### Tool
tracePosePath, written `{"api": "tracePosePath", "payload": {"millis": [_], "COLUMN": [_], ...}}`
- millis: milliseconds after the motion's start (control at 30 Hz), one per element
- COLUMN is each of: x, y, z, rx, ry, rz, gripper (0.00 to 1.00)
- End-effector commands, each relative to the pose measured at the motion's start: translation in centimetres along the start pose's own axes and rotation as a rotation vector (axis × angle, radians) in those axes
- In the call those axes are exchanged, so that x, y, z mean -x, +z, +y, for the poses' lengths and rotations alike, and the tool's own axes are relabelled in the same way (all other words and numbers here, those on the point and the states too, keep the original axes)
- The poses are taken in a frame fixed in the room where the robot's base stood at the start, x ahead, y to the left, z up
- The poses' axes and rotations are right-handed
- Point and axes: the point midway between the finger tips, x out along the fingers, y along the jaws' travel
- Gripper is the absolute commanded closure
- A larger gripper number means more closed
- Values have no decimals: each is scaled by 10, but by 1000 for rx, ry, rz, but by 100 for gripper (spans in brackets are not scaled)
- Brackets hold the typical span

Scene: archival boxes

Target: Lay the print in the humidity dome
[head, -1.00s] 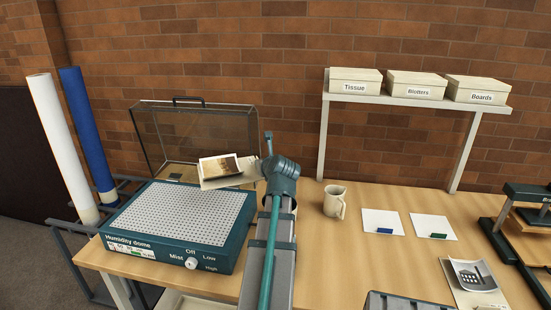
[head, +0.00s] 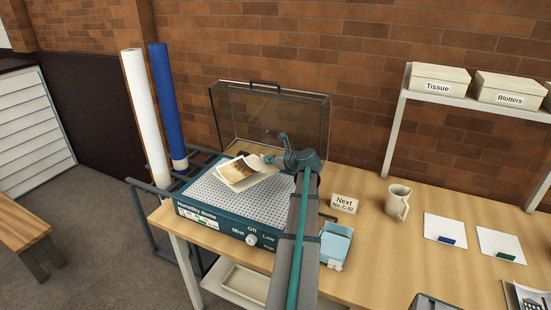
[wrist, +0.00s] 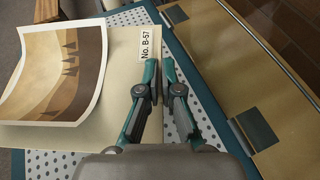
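The print (head: 240,170) is a curled sepia landscape on a cream mount. In the wrist view, the print (wrist: 60,65) lies on its mount, labelled No. B-57. My gripper (head: 268,159) is shut on the mount's edge; in the wrist view the fingertips (wrist: 158,66) are close together at that edge. The print is held over the back part of the humidity dome's perforated bed (head: 215,192); whether it touches the bed is unclear. The dome's clear lid (head: 300,112) stands open behind the bed. The dome's front has a Mist knob (head: 251,239).
A blue tray (head: 336,246), a card marked No. C-92 (head: 344,204) and a mug (head: 397,202) stand right of the dome. White and blue rolls (head: 167,105) stand at its left. A shelf (head: 440,101) holds labelled boxes. The bed's front is clear.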

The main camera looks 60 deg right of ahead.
Motion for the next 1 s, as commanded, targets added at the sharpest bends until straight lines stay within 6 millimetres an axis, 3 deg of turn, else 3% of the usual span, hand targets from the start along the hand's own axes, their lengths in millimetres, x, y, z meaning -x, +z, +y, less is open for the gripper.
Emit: {"api": "tracePosePath", "payload": {"millis": [600,1000], "x": [-21,-24], "y": [-53,-60], "z": [-1,-1], "rx": [-1,-1], "ry": [-2,-2], "rz": [0,0], "gripper": [100,100]}}
